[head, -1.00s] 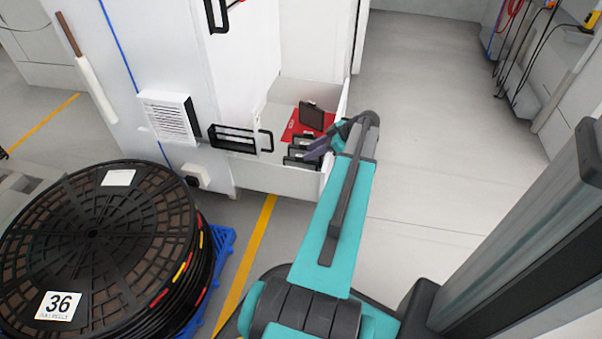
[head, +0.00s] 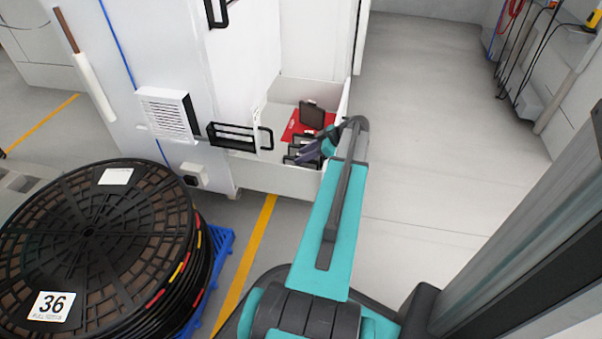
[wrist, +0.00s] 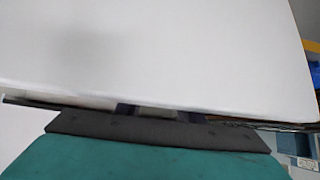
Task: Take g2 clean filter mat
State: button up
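One dark mat (head: 312,115) stands tilted on a red sheet at the back. I cannot read any g2 label. My gripper (head: 306,156) reaches down and left over the drawer's right side, close to the front mats. In the wrist view, two dark fingers (wrist: 159,113) stand apart with nothing visible between them; their tips are hidden. A large white surface fills most of that view.
A red sheet (head: 292,127) lies in the drawer. The white cabinet (head: 240,70) rises behind it, with a black wire rack (head: 232,137) on its side. A large cable reel (head: 95,245) stands on a blue pallet at left. Floor at right is clear.

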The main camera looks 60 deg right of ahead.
jog(key=shift+x, duration=0.8)
grip_shut()
